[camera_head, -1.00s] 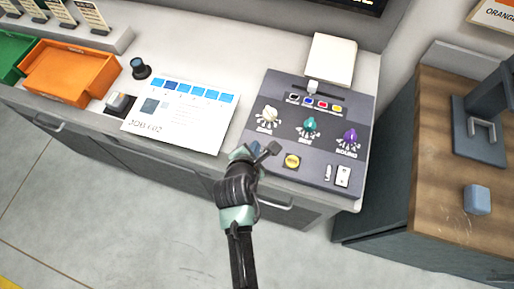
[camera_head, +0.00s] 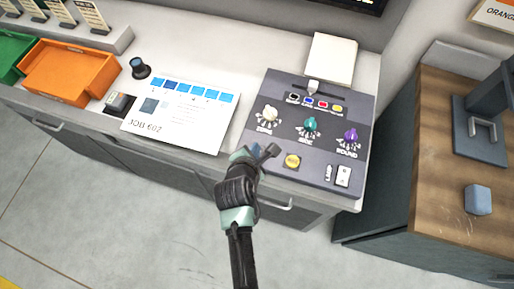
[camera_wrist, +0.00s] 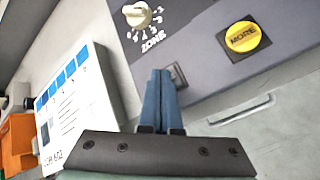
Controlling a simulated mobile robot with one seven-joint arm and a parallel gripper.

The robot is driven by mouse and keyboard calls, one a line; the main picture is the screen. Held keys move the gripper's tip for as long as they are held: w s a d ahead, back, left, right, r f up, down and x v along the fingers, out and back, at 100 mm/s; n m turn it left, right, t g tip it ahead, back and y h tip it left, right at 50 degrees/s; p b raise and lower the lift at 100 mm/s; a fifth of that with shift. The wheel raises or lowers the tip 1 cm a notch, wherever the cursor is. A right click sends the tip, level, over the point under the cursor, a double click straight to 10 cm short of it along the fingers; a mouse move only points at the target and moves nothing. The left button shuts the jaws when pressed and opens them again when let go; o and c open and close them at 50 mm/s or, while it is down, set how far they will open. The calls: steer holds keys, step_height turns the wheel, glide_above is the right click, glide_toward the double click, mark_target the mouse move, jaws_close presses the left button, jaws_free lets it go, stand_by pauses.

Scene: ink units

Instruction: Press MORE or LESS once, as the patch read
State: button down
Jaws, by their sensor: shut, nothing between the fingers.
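The yellow MORE button (camera_wrist: 243,37) is at the front of the dark control panel; it also shows in the head view (camera_head: 292,161). My gripper (camera_wrist: 161,72) is shut and empty, its blue fingers together near the panel's front left corner, left of the MORE button. In the head view, my gripper (camera_head: 244,153) is at the panel's front left edge. A grey square piece (camera_wrist: 179,75) is partly hidden behind the fingers; I cannot read it as LESS. The white JOB 602 card (camera_head: 200,135) has a row of blue patches (camera_head: 198,92) and a darker blue patch (camera_head: 150,105).
The panel (camera_head: 325,130) has ZONE (camera_head: 268,113), teal (camera_head: 310,125) and purple ROUND (camera_head: 350,137) knobs, a slider (camera_head: 313,87) and a white switch (camera_head: 343,177). An orange tray (camera_head: 70,72) and dark round knob (camera_head: 140,69) lie left. A wooden-topped cabinet (camera_head: 430,150) stands right.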

steer(key=shift+f, duration=0.35)
stand_by(0.3)
steer(key=shift+r, duration=0.1)
steer(key=shift+r+p, duration=0.85)
steer(key=shift+p, duration=0.1)
step_height(320, 180, up, 5)
steer(key=p, duration=0.5)
stand_by(0.7)
